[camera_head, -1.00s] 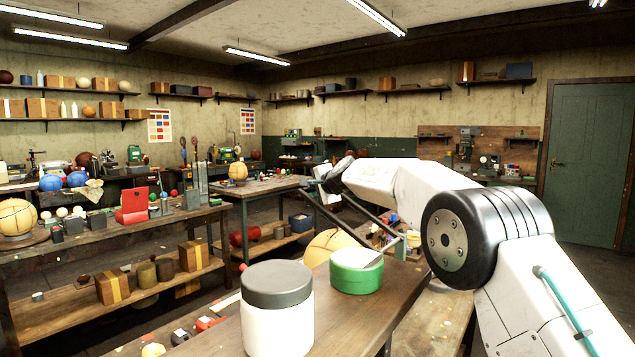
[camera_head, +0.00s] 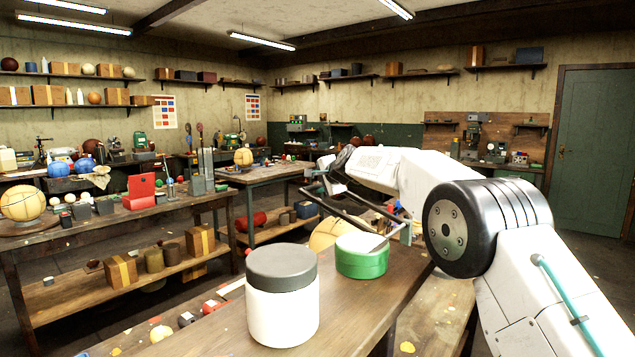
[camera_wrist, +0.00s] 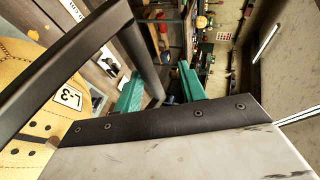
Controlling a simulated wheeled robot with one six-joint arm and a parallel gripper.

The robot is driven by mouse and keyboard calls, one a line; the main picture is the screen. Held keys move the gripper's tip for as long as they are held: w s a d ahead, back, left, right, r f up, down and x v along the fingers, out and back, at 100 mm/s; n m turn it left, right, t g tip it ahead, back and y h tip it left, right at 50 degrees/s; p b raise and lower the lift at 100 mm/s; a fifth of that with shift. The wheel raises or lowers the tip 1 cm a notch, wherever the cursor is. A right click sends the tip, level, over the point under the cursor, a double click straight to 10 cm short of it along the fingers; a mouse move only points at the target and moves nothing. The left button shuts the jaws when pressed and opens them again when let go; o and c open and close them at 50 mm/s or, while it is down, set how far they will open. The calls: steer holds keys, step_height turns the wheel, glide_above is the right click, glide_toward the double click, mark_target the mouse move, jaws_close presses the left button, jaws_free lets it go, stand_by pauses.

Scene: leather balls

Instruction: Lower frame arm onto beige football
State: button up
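The beige football (camera_head: 327,233) is partly hidden behind a green tin in the head view. In the wrist view the ball (camera_wrist: 25,85) fills the left edge, with an "L-3" label and laces. The dark tubular frame arm (camera_wrist: 65,62) crosses in front of the ball there and bends down towards my fingers. In the head view its dark bars (camera_head: 328,208) stand above the ball. My gripper (camera_wrist: 160,88) has two teal fingers spread apart. A bar reaches close to the left finger, with a gap to the right one. Contact is not clear.
A white jar with a grey lid (camera_head: 282,300) and the green tin (camera_head: 362,262) stand on the near bench (camera_head: 385,305), close to my arm. A longer bench (camera_head: 100,225) on the left carries balls and boxes. A worktable (camera_head: 270,172) stands behind.

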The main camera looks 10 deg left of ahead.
steer(key=shift+s+a+r, duration=0.1)
steer(key=shift+a+r, duration=0.15)
steer(key=shift+a, duration=0.1)
stand_by(0.3)
steer(key=v, duration=0.7)
steer(key=shift+s+d, duration=0.25)
steer(key=shift+s, duration=0.05)
steer(key=shift+r, duration=0.1)
